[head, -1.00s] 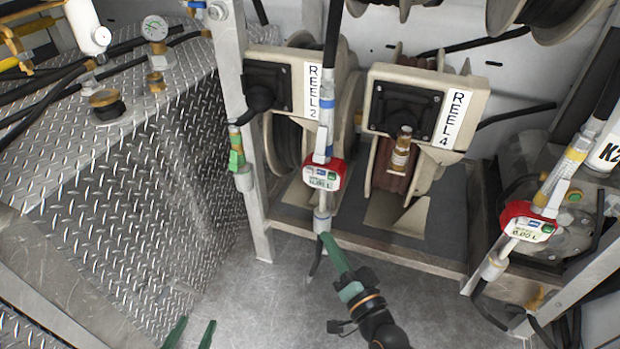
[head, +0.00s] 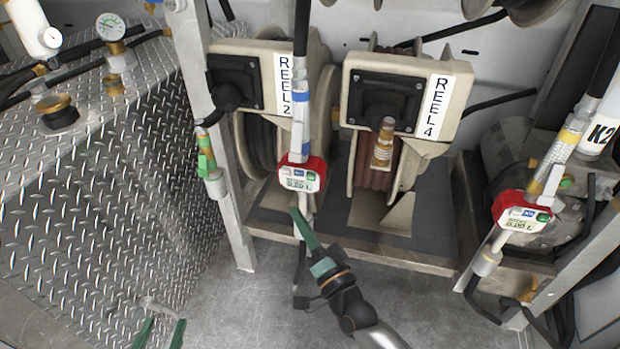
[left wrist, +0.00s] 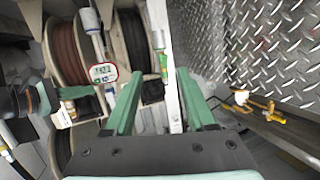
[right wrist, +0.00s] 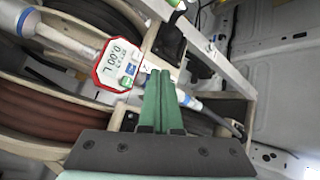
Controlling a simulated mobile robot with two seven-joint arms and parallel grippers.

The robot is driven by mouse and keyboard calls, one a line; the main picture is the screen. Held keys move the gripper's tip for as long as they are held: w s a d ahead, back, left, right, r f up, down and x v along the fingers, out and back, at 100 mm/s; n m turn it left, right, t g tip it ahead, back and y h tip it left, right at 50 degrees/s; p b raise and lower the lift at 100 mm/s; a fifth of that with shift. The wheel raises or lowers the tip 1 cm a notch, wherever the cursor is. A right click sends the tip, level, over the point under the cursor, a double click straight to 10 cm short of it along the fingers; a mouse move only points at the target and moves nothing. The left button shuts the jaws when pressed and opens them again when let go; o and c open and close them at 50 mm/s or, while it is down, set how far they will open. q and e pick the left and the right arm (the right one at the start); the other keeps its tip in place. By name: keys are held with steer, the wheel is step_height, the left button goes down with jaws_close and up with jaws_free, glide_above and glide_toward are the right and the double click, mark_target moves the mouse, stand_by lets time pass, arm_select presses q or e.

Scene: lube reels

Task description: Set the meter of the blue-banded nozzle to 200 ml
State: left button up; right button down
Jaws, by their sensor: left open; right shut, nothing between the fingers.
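The blue-banded nozzle (head: 300,108) hangs upright in front of the REEL 2 reel. Its red-framed meter (head: 300,174) has a small display with buttons. In the right wrist view the meter (right wrist: 117,62) reads 0.00 L, with blue and green buttons beside the display. My right gripper (head: 295,212) is shut and empty, its tips just below the meter. In the right wrist view its tips are close beside the buttons; I cannot tell whether they touch. My left gripper (head: 160,334) is open and empty at the bottom left, away from the nozzle.
A yellow-banded nozzle (head: 552,160) with a similar red meter (head: 522,213) stands at the right. A green-banded nozzle (head: 206,155) hangs by the post on the left. The REEL 4 reel (head: 400,95) is behind. Diamond-plate tank (head: 120,190) fills the left side; the floor ahead is clear.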

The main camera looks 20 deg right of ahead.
mark_target(311, 176)
arm_select(q)
step_height(311, 176, up, 17)
steer(key=s+d+m+t+h+b, duration=0.1)
steer(key=m+t+h+b, duration=0.2)
steer(key=t, duration=0.3)
steer(key=shift+r+m+t+h, duration=0.2)
steer(key=shift+m+t+h, duration=0.3)
steer(key=shift+h, duration=0.4)
arm_select(e)
steer(key=shift+w+d, duration=0.75)
steer(key=shift+w, duration=0.35)
steer(key=shift+w+d, duration=0.8)
steer(key=shift+w, duration=0.35)
steer(key=shift+w+d, duration=0.75)
steer(key=shift+w, duration=0.35)
arm_select(q)
steer(key=shift+f, duration=0.1)
arm_select(e)
steer(key=shift+w+d, duration=0.25)
steer(key=shift+w, duration=0.1)
